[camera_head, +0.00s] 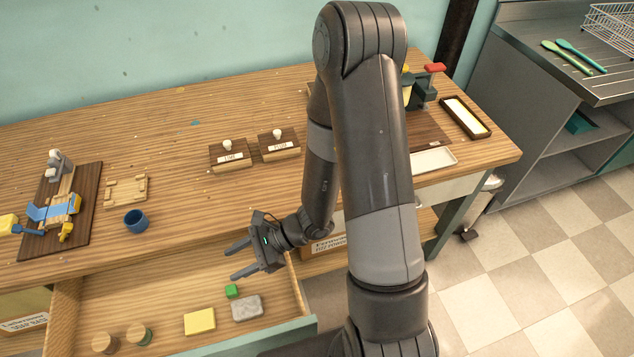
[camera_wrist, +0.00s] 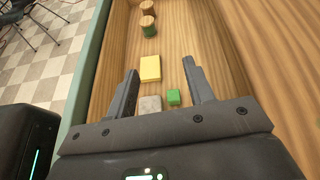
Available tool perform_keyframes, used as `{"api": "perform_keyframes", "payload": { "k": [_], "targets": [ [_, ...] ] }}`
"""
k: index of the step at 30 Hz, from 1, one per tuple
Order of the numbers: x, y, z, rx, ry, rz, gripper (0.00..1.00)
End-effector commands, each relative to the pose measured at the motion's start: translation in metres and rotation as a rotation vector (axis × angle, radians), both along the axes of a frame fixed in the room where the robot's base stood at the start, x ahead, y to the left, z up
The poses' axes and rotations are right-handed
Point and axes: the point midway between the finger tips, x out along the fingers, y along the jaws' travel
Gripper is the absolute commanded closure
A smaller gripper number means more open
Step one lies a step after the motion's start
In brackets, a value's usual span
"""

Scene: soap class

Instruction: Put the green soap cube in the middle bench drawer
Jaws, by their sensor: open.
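The green soap cube (camera_head: 232,291) lies in the open bench drawer (camera_head: 160,300), touching or very close to a grey block. It also shows in the wrist view (camera_wrist: 174,97), between and below my fingertips. My gripper (camera_head: 236,262) is open and empty, above the drawer near its back right part. In the wrist view the two fingers (camera_wrist: 160,78) are spread wide, with the cube nearer the right finger. I cannot tell from these views whether this drawer is the middle one.
The drawer also holds a grey block (camera_head: 246,308), a yellow block (camera_head: 200,321) and two round pieces (camera_head: 138,334). On the bench top (camera_head: 180,225) stand a blue cup (camera_head: 136,221), a wooden frame (camera_head: 126,191) and two labelled boxes (camera_head: 230,155). The drawer's middle is clear.

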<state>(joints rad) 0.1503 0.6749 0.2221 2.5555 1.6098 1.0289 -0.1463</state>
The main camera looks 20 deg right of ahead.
Motion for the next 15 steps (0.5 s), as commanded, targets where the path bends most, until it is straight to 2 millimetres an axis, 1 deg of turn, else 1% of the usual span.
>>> {"api": "perform_keyframes", "payload": {
  "k": [1,8,15],
  "targets": [
    [0.001,-0.002,0.010,-0.010,-0.047,0.037,0.52],
    [-0.004,-0.019,0.059,-0.101,-0.289,0.273,0.52],
    [-0.014,-0.048,0.105,-0.251,-0.536,0.512,0.52]
  ]
}}
